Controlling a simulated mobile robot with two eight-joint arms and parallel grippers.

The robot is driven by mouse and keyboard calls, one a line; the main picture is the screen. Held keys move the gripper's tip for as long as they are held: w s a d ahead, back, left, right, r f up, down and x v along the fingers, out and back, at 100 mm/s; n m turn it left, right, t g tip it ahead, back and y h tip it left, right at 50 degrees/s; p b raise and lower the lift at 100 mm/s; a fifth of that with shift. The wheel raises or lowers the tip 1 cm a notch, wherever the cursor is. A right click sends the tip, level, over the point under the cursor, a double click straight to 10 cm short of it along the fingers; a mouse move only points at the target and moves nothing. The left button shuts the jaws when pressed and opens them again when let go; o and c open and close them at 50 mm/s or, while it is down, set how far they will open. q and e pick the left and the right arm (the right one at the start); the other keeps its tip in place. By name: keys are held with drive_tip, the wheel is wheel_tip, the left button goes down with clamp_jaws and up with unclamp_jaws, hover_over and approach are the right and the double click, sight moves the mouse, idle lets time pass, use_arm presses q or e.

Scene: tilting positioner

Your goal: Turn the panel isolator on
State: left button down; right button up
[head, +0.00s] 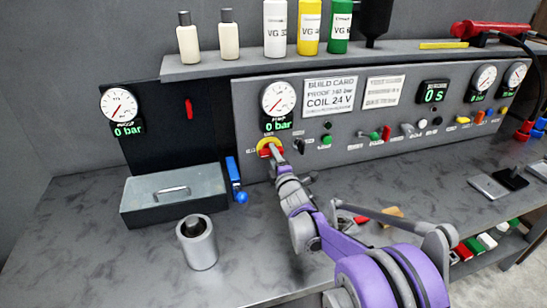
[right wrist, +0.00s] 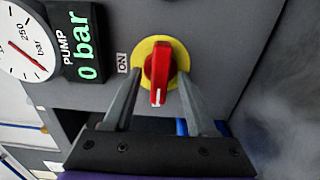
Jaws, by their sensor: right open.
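The panel isolator (head: 265,150) is a red handle on a yellow disc, low on the grey panel below a gauge. In the right wrist view the red handle (right wrist: 158,78) stands on its yellow disc (right wrist: 178,60), its white-marked end pointing down in the picture. The ON label (right wrist: 124,62) is left of the disc, and the mark does not point at it. My right gripper (head: 277,154) is at the isolator; in the wrist view its open fingers (right wrist: 159,82) lie on either side of the handle, with gaps visible. My left gripper is not in view.
The pump gauge (head: 279,99) with its 0 bar display is just above the isolator. A green button (head: 326,140) and several switches are to the right. A grey metal box (head: 174,195), a blue-handled valve (head: 236,182) and a metal cylinder (head: 197,243) stand on the bench to the left.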

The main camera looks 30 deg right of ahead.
clamp_jaws()
drive_tip(key=shift+m, duration=0.3)
drive_tip(key=m+b, duration=0.3)
drive_tip(key=m, duration=1.4)
idle(0.4)
drive_tip(key=shift+m, duration=0.4)
unclamp_jaws()
